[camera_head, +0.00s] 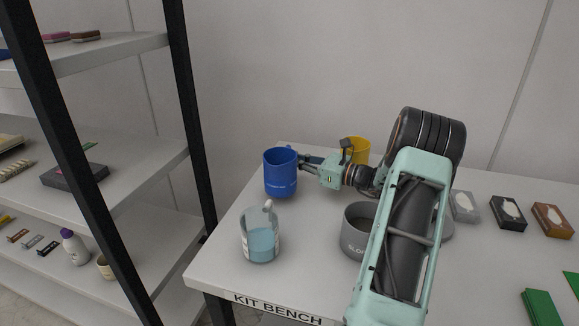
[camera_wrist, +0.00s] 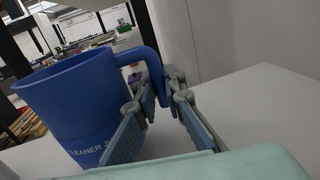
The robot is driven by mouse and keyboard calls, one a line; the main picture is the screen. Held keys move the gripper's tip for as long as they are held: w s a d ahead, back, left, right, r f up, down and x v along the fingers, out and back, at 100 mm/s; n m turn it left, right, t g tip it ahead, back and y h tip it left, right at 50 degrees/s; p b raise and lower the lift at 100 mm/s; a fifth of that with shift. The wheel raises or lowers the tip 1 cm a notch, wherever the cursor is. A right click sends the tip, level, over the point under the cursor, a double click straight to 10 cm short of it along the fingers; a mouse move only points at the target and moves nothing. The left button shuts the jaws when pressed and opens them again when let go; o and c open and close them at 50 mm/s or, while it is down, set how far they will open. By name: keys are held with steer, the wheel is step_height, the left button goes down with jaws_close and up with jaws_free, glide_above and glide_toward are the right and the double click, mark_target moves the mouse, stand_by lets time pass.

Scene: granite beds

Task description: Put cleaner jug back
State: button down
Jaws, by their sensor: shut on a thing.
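The cleaner jug (camera_head: 281,175) is a blue, open-topped jug at the back left of the kit bench (camera_head: 215,262). It stands upright, or nearly so. In the wrist view the jug (camera_wrist: 72,105) fills the left side, with "CLEANER J" lettering partly showing. Its handle faces my gripper. My gripper (camera_head: 305,160) comes in from the right and is shut on the handle. In the wrist view the fingers (camera_wrist: 160,98) lie on either side of the lower handle. I cannot tell whether the jug's base touches the bench.
A clear jug with blue liquid (camera_head: 262,243) stands in front of the blue jug. A grey container (camera_head: 353,243) and a yellow container (camera_head: 360,146) are partly hidden by my arm. Small boxes (camera_head: 508,212) sit at right. A shelf rack (camera_head: 140,205) stands left, beyond a gap.

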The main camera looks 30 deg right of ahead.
steer(key=shift+f, duration=1.05)
steer(key=shift+f, duration=0.25)
steer(key=c, duration=2)
jaws_free()
steer(key=shift+s, duration=0.1)
steer(key=shift+r, duration=0.25)
steer(key=v, duration=0.7)
steer(key=shift+s+d, duration=0.15)
steer(key=shift+s, duration=0.1)
